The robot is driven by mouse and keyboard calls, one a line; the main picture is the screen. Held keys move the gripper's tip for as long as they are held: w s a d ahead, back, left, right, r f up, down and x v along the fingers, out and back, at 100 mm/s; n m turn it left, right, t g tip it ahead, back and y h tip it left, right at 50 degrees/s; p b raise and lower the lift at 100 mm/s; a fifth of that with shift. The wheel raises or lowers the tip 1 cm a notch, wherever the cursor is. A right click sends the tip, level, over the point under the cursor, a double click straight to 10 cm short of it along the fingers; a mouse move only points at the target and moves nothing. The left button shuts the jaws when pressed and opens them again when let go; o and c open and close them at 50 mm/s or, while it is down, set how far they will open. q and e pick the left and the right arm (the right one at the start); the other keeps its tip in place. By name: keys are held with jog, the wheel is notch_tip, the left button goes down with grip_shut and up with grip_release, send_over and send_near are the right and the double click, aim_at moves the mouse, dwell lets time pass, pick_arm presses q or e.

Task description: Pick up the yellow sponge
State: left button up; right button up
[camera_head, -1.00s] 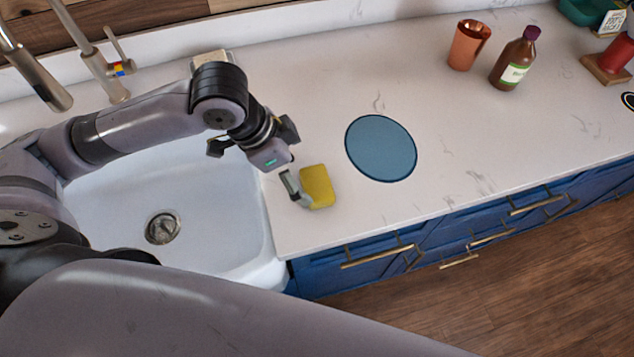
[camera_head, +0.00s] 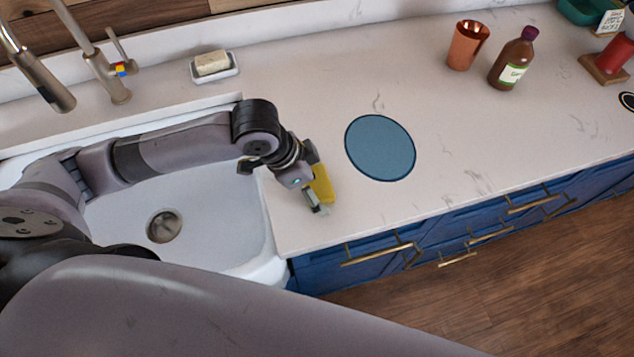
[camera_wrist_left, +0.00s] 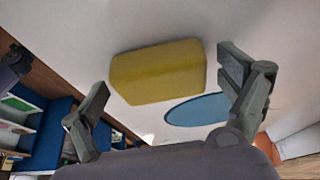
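The yellow sponge (camera_head: 323,184) lies on the pale counter just right of the sink, partly hidden by my left gripper in the head view. In the left wrist view the sponge (camera_wrist_left: 158,72) lies ahead of and between the two spread fingers. My left gripper (camera_head: 318,209) is open and over the sponge's near left side; its fingers (camera_wrist_left: 168,92) stand apart with nothing clamped between them. Whether a finger touches the sponge I cannot tell. My right gripper is not in view; a large arm link of mine fills the lower left of the head view.
A blue round mat (camera_head: 381,148) lies right of the sponge. The white sink (camera_head: 215,235) is at left, with a faucet (camera_head: 105,75) and soap dish (camera_head: 214,72) behind. A copper cup (camera_head: 467,46) and brown bottle (camera_head: 512,62) stand farther right. The counter's front edge is close.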

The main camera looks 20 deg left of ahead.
aim_at(315, 182)
pick_arm(q)
jog(key=c, duration=0.8)
jog(key=shift+r, duration=0.15)
jog(key=shift+c, duration=0.2)
notch_tip(315, 182, up, 20)
jog(key=o, duration=0.4)
jog(key=c, duration=0.5)
jog(key=shift+w, duration=0.1)
